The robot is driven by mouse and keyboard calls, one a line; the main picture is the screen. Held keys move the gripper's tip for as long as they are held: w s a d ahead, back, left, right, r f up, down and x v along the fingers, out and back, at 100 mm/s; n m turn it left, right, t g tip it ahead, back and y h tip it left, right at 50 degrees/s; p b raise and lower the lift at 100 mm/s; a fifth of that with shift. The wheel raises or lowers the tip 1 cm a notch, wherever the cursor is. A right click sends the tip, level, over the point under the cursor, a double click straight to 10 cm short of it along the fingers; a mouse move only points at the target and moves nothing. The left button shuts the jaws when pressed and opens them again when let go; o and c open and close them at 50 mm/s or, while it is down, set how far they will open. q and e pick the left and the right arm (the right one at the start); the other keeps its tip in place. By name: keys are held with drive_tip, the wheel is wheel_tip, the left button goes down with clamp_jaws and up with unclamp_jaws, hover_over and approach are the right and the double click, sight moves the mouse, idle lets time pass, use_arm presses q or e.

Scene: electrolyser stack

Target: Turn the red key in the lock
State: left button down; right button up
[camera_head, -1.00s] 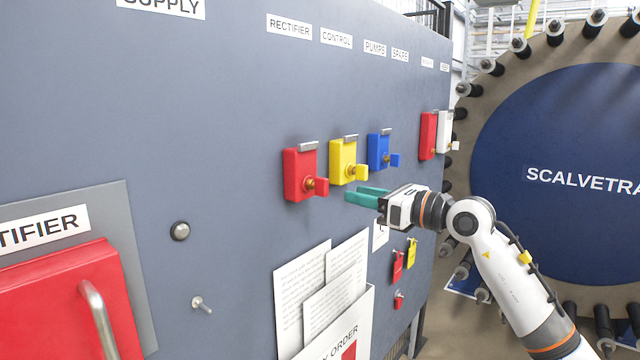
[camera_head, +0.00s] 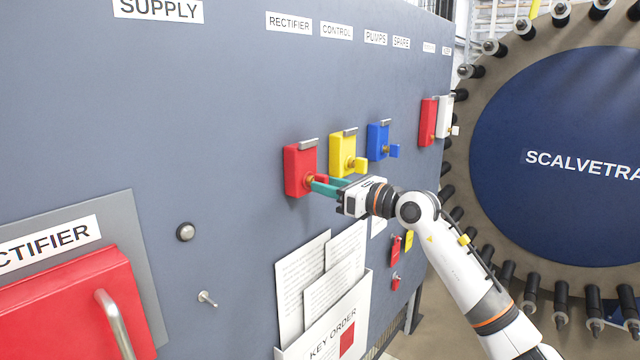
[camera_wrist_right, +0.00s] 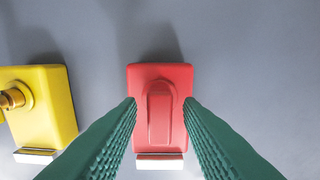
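The red lock (camera_head: 295,170) is a red block on the grey panel under the RECTIFIER label. Its red key (camera_head: 321,179) sticks out of it and is partly hidden by my right gripper (camera_head: 320,185). In the right wrist view the red key (camera_wrist_right: 160,115) stands upright on the lock (camera_wrist_right: 160,75), between my two green fingers (camera_wrist_right: 160,103). The fingers are apart, one on each side of the key, with a visible gap on both sides. My left gripper is not in view.
A yellow lock (camera_head: 342,150) with its key is close beside the red one, and a blue lock (camera_head: 377,140) is beyond it. A document holder (camera_head: 340,330) with papers and small hanging tags (camera_head: 396,248) are below.

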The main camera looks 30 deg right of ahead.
clamp_jaws()
drive_tip(key=n+b, duration=0.2)
drive_tip(key=n, duration=0.1)
drive_tip(key=shift+n+b, duration=0.3)
drive_tip(key=shift+b, duration=0.1)
idle(0.3)
